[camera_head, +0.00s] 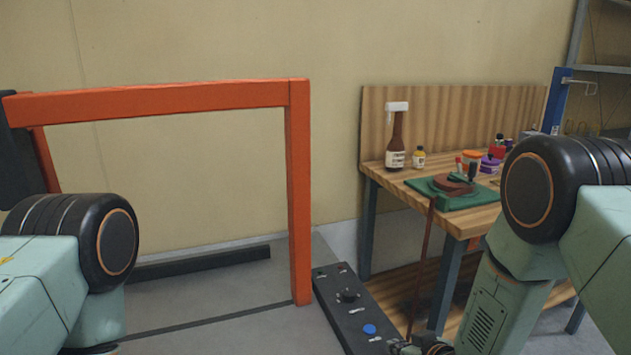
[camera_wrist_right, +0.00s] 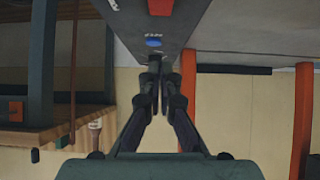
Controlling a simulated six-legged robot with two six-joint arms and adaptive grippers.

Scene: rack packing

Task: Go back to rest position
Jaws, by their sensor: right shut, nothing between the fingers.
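My right gripper (camera_head: 432,348) shows at the bottom edge of the head view, partly cut off, beside the dark control panel. In the right wrist view, my right gripper (camera_wrist_right: 157,72) has its fingers together with nothing held. The control panel (camera_head: 333,282) carries a black knob and a blue button (camera_head: 369,329). In the right wrist view the panel (camera_wrist_right: 185,14) and blue button (camera_wrist_right: 153,41) appear just beyond the fingertips; contact cannot be told. My left arm enters at lower left, but its gripper is out of frame.
An orange frame (camera_head: 299,190) stands at left and centre. A dark bar (camera_head: 200,263) lies by the wall. Floor inside the frame looks clear.

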